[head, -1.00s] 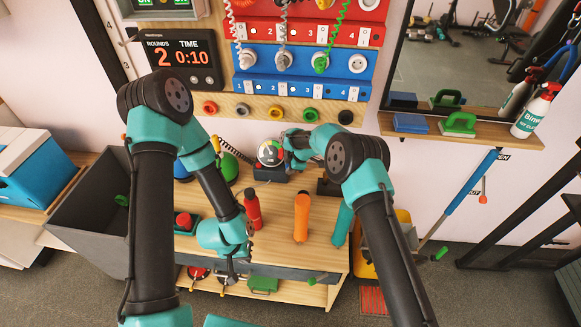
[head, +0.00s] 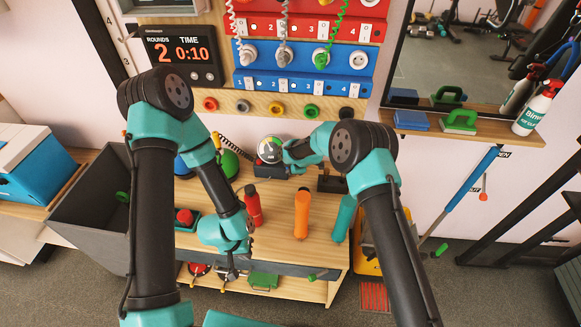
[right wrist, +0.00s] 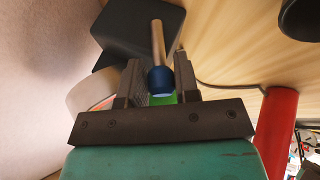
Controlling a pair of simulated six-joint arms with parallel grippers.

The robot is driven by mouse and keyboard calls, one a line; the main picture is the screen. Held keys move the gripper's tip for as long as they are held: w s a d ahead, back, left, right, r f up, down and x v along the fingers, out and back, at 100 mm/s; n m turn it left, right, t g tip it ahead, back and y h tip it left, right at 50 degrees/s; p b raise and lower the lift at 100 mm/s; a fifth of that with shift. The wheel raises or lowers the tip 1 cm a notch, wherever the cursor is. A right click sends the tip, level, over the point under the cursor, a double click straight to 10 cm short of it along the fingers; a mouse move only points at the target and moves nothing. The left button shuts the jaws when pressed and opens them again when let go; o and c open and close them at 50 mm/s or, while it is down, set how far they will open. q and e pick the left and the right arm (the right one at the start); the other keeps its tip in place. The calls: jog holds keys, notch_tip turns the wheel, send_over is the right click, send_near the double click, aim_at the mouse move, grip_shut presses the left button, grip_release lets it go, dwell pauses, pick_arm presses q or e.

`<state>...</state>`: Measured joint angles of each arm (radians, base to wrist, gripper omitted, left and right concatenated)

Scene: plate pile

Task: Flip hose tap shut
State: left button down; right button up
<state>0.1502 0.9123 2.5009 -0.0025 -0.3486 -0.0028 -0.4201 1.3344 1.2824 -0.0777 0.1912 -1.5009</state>
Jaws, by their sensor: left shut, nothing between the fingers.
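Two red round fittings with small yellow handles, likely hose taps (head: 198,269), show below the bench's front edge; I cannot tell which one is the hose tap or its handle position. My left gripper (head: 231,273) is shut and empty, pointing down beside these fittings; contact is unclear. My right gripper (right wrist: 161,88) is behind the bench top near the gauge (head: 269,150). In the right wrist view its fingers stand apart, with a blue-tipped metal lever (right wrist: 161,78) in line between them. I cannot tell whether they grip it.
A red bottle (head: 253,205), an orange handle (head: 301,214) and a teal one (head: 344,218) stand on the bench. A red button box (head: 185,219) sits at left. A grey bin (head: 85,210) is beside the bench. Some bench top between the items is clear.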

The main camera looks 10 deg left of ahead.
jog(key=o, duration=0.4)
jog(key=shift+c, duration=0.2)
jog(key=v, duration=1.7)
jog(key=shift+s, duration=0.15)
jog(key=shift+d+r, duration=0.1)
jog(key=shift+d, duration=0.05)
